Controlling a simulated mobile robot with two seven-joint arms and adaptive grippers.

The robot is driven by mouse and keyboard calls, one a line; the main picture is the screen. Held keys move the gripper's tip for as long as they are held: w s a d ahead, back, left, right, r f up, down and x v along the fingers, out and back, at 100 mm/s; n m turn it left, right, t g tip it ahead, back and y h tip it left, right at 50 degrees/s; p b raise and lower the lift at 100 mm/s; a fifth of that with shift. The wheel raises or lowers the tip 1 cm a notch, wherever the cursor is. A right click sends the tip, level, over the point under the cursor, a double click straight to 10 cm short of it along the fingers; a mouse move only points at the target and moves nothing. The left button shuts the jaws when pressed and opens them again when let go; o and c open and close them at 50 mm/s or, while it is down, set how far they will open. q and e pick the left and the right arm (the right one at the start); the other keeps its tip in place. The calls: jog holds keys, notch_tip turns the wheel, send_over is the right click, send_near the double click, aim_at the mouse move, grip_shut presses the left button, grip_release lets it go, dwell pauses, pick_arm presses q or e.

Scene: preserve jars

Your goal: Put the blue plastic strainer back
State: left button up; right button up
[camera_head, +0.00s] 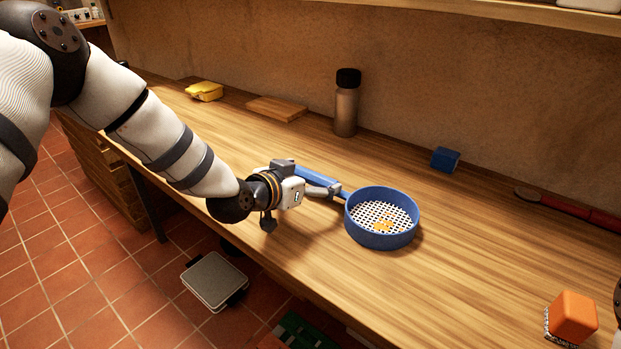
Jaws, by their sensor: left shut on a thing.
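The blue plastic strainer (366,239) is at the middle of the wooden counter, with its round bowl facing up and its handle reaching to the upper left. Its white mesh shows, with a small orange-yellow patch in it. My left gripper (328,191) is shut on the strainer's handle, just left of the bowl. The bowl looks to be at or close to the counter surface; I cannot tell whether it touches. My right gripper is not in view; only a dark sliver shows at the right edge.
On the counter (470,270) stand a dark-lidded bottle (346,108), a blue block (445,159), a wooden board (276,109), a yellow item (204,91), a red-handled tool (570,206) and an orange block (573,317). A grey scale-like box (214,280) is below the front edge.

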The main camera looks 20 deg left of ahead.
pick_arm(q)
jog(key=o, duration=0.9)
jog(key=shift+f, duration=0.1)
